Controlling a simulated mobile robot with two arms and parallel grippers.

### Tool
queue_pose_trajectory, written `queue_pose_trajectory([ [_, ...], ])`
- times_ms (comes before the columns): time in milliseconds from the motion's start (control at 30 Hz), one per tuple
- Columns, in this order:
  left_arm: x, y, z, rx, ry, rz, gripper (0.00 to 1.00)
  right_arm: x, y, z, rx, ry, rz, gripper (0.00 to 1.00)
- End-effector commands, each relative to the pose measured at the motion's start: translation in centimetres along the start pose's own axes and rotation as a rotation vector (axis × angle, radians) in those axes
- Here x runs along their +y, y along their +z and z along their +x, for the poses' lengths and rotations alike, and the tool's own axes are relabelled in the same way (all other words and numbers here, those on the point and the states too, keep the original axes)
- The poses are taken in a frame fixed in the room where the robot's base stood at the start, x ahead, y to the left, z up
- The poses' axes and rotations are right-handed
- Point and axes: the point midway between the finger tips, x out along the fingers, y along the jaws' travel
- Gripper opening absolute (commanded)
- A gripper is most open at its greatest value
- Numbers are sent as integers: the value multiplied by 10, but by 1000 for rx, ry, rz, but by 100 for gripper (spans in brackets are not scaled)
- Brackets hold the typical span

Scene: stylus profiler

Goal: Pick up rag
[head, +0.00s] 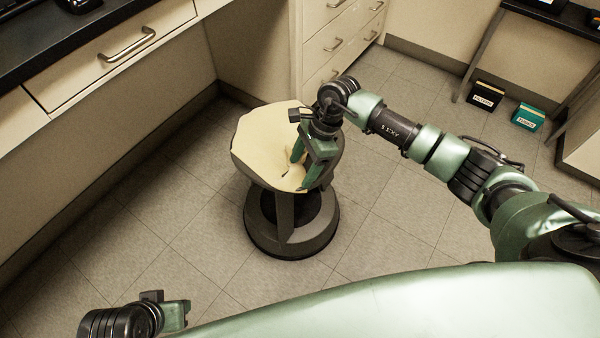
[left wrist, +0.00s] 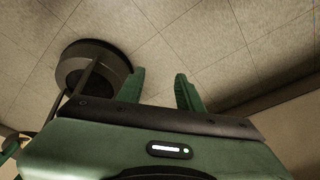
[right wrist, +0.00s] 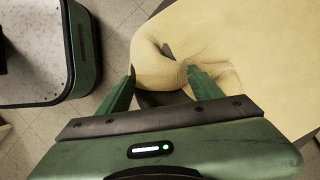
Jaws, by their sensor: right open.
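The pale yellow rag (head: 262,140) lies spread over the seat of a dark round stool (head: 290,228). My right gripper (head: 301,168) reaches down onto the rag's right part with its fingers apart. In the right wrist view, a raised fold of the rag (right wrist: 215,40) bulges between and just beyond the open fingers (right wrist: 161,78). I cannot tell whether the fingers touch it. My left gripper (head: 184,312) is low at the left, away from the rag. In the left wrist view its fingers (left wrist: 160,82) are apart and empty above the floor.
A counter with drawers (head: 110,55) runs along the left, and a drawer cabinet (head: 335,35) stands behind the stool. A black box (head: 485,95) and a teal box (head: 528,117) sit on the floor at the back right. The tiled floor around the stool is clear.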

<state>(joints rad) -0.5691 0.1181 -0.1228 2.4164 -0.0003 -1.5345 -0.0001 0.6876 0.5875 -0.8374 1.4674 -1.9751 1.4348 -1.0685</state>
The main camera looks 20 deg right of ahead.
Motion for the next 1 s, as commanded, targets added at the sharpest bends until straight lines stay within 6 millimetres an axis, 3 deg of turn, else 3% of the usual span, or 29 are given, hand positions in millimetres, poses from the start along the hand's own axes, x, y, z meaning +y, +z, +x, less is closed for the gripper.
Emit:
queue_pose_trajectory([
  [67, 0, -1, -2, 4, 0, 0, 36, 2, -1, 1, 2, 5, 1, 52],
  [433, 0, 1, 0, -1, 0, 0, 36, 2, -2, 2, 3, 7, 2, 0],
  [833, 0, 2, 0, -7, 0, 0, 36, 3, -2, 2, 4, 7, 2, 0],
  [933, -1, -2, -20, 11, -2, 1, 36, 3, -2, 2, 4, 8, 2, 0],
  [1000, -1, -1, -10, -1, -1, 1, 36, 2, 0, -5, 4, 6, 2, 0],
])
